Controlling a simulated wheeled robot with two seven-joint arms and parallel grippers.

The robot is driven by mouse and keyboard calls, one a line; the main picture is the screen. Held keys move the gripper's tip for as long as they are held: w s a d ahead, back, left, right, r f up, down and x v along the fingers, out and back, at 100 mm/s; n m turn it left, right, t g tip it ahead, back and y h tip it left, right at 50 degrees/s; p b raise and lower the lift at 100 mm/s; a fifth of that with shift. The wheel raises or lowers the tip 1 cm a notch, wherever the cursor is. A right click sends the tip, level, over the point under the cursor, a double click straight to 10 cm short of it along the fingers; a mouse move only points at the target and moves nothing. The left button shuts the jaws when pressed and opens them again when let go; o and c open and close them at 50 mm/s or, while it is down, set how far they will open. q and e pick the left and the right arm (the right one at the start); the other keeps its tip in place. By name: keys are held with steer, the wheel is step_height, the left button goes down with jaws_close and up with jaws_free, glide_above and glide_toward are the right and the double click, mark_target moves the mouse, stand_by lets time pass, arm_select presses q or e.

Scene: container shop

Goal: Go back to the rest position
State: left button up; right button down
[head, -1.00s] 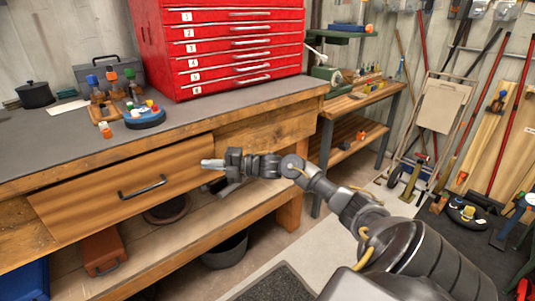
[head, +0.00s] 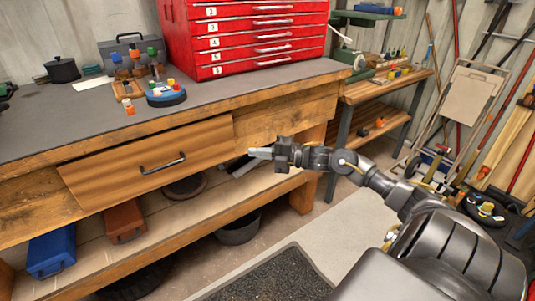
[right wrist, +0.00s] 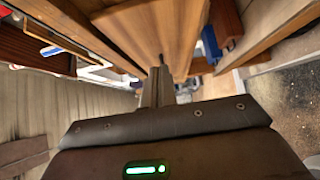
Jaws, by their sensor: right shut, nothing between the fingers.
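My right gripper (head: 257,153) is shut and empty. In the head view it shows just past the right end of the wooden drawer front (head: 110,182), in front of the workbench. Its arm comes in from the lower right. In the right wrist view, my shut fingers (right wrist: 158,84) point up the picture, with a wooden panel (right wrist: 150,28) beyond them. The drawer front carries a dark bar handle (head: 163,163). I cannot tell the gap between gripper and bench. My left gripper is not in view.
A red drawer cabinet (head: 245,40) and a blue round tray (head: 166,97) stand on the workbench (head: 60,125). Blue (head: 52,250) and reddish-brown (head: 125,220) boxes sit on its lower shelf. A folded hand truck (head: 468,95) stands at right. Floor around the dark mat (head: 270,279) looks clear.

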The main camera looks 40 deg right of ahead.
steer(key=shift+v, duration=1.3)
steer(key=shift+a+r, duration=0.1)
